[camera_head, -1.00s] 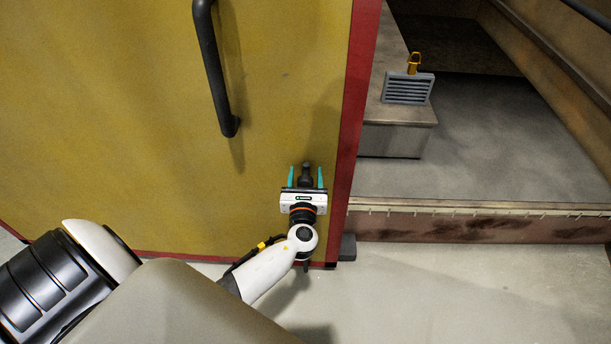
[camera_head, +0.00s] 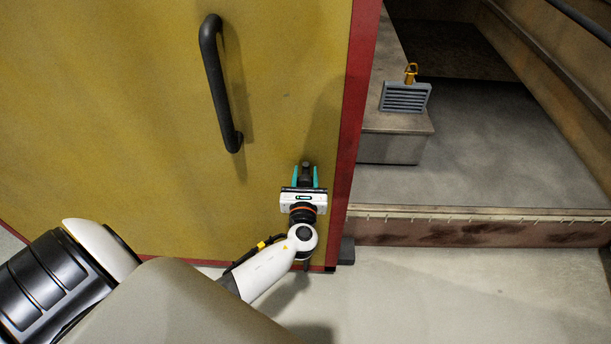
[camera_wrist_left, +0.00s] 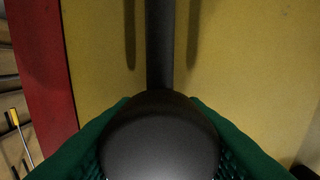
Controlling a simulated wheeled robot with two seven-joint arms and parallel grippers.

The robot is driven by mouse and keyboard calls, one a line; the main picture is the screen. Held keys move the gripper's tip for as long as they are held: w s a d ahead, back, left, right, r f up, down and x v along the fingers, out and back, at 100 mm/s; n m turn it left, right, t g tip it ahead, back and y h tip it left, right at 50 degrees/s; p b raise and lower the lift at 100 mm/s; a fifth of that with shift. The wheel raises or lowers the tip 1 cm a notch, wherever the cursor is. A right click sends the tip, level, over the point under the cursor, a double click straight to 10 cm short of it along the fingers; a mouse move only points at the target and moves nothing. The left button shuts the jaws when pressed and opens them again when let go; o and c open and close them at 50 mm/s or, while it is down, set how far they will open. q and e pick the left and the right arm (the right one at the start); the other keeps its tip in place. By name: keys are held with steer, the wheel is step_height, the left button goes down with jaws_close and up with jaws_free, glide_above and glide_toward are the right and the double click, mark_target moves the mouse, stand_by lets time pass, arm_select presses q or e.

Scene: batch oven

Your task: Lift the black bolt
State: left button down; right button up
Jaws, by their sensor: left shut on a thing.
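The black bolt (camera_head: 306,168) is on the lower part of the yellow door, close to its red right edge. In the left wrist view the bolt's rounded dark knob (camera_wrist_left: 160,140) fills the lower middle, with a dark shaft running up from it. My left gripper (camera_head: 306,178) is at the bolt, its teal fingers closed in on both sides of it. In the left wrist view the green finger pads press against the knob from left and right. The fingers hide part of the bolt. My right gripper is not in view.
The yellow door (camera_head: 120,130) carries a black handle (camera_head: 220,85) up and to the left of the bolt. To the right is the oven opening with a raised sill (camera_head: 480,228) and a grey slatted box (camera_head: 405,97) on a ledge. The floor in front is clear.

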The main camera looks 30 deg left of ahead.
arm_select(q)
steer(key=shift+w+a+r, duration=0.1)
steer(key=shift+r, duration=0.2)
steer(key=c, duration=1)
jaws_free()
steer(key=shift+r, duration=0.1)
steer(key=shift+o, duration=0.4)
steer(key=b+v, duration=0.1)
steer(key=v, duration=1.1)
